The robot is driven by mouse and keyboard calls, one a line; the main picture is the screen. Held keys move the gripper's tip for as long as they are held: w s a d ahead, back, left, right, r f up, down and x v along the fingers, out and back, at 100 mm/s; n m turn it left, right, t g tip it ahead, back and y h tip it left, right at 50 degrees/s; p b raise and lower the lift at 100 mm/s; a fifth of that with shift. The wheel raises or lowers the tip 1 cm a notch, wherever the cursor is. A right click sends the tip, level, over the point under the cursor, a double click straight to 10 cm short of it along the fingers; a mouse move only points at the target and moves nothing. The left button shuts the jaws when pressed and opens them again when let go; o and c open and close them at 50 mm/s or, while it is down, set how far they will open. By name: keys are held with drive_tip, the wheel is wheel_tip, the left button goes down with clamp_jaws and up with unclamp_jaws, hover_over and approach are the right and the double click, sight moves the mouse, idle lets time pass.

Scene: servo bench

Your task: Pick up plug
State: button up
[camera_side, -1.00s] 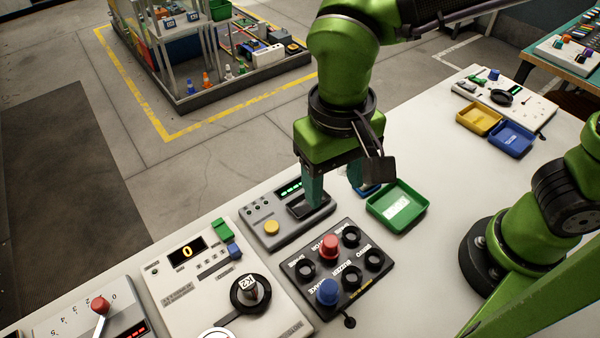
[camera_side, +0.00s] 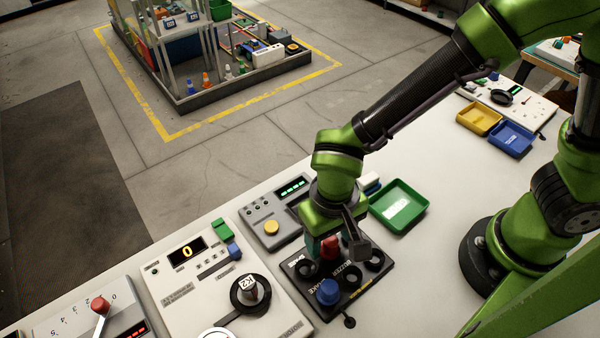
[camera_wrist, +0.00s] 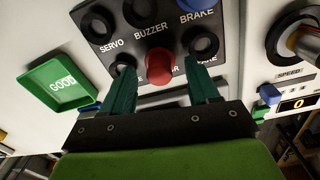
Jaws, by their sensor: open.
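The red plug (camera_side: 329,246) stands in a socket of the black panel (camera_side: 328,312), partly hidden by my gripper in the side view. In the wrist view the red plug (camera_wrist: 159,66) lies between and slightly beyond the two green fingers of my gripper (camera_wrist: 163,72), which are spread apart with a gap on each side of it. My gripper (camera_side: 330,240) is low over the rear part of the panel in the side view. The blue plug (camera_side: 327,291) stands in another socket nearer the front. It also shows at the top edge of the wrist view (camera_wrist: 196,4).
A green tray (camera_side: 425,212) lies right of the panel. A grey unit with a yellow button (camera_side: 271,228) is behind it. A white unit with a dial (camera_side: 250,289) is on the left. Yellow (camera_side: 480,117) and blue (camera_side: 511,138) trays lie farther right.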

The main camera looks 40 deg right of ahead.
drive_tip(key=shift+f, duration=0.35)
drive_tip(key=shift+c, duration=0.4)
clamp_jaws()
